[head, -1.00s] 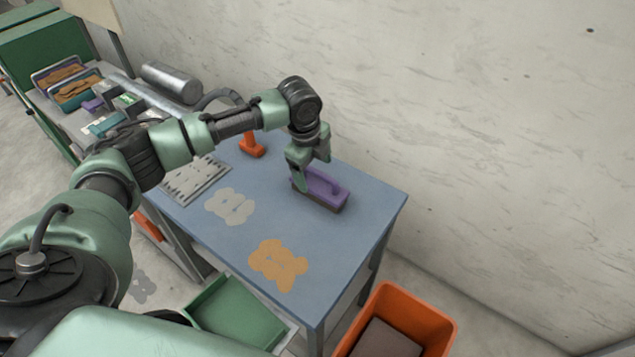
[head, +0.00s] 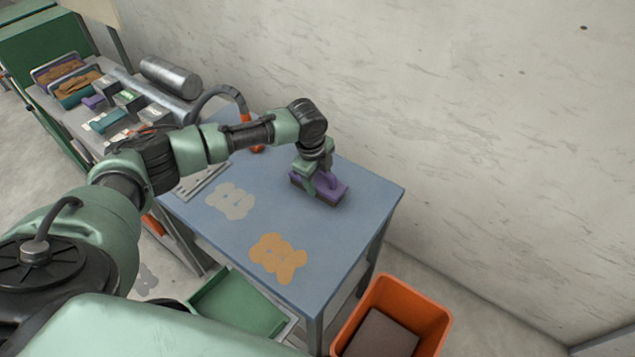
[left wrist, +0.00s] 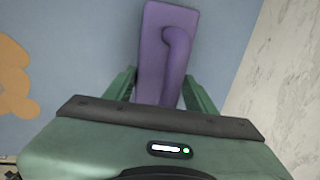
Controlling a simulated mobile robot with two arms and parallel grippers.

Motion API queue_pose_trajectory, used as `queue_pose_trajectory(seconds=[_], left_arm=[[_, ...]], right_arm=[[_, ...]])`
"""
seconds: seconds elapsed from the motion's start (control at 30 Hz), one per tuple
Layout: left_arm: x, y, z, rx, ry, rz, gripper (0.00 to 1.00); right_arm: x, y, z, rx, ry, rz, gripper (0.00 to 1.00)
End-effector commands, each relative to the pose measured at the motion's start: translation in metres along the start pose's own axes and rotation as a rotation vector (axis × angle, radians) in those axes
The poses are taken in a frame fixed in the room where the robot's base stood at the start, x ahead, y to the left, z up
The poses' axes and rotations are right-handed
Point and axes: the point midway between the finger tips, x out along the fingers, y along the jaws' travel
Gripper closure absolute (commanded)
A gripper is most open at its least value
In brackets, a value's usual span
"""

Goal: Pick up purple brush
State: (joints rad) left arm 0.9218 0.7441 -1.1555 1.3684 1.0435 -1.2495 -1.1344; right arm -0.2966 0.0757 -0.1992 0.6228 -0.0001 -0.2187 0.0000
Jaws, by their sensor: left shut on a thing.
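The purple brush (head: 331,190) lies on the blue table (head: 345,240) near its far right side, close to the wall. My left gripper (head: 310,187) is down at the brush, its fingers shut on it. In the left wrist view the purple brush (left wrist: 153,50) with its raised handle runs between the two green fingers (left wrist: 158,92). Whether the brush is clear of the tabletop cannot be told. My right gripper is in neither view.
A grey patch (head: 230,201) and an orange patch (head: 277,258) lie flat on the table. An orange bin (head: 437,322) and a green tray (head: 246,305) stand below the front edge. A pale wall rises behind.

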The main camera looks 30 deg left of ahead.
Motion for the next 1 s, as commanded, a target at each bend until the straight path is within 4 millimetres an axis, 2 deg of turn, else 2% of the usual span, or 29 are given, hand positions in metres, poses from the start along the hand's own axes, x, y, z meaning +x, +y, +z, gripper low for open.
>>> queue_pose_trajectory(seconds=[0.27, 0.47, 0.57, 0.9, 1.0], left_arm=[[-0.003, -0.001, 0.001, -0.001, -0.001, 0.0, 0.92], [-0.023, -0.006, 0.001, -0.001, 0.001, -0.004, 0.92], [-0.042, -0.01, 0.001, -0.001, 0.0, -0.005, 0.92], [-0.138, -0.029, 0.0, 0.0, 0.0, -0.006, 0.92], [-0.16, -0.033, 0.0, -0.001, 0.0, -0.005, 0.92]], right_arm=[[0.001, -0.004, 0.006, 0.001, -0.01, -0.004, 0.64], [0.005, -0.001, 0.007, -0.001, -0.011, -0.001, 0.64], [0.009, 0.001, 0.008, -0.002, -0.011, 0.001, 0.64], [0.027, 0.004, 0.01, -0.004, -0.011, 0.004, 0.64], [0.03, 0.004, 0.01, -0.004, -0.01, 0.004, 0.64]])
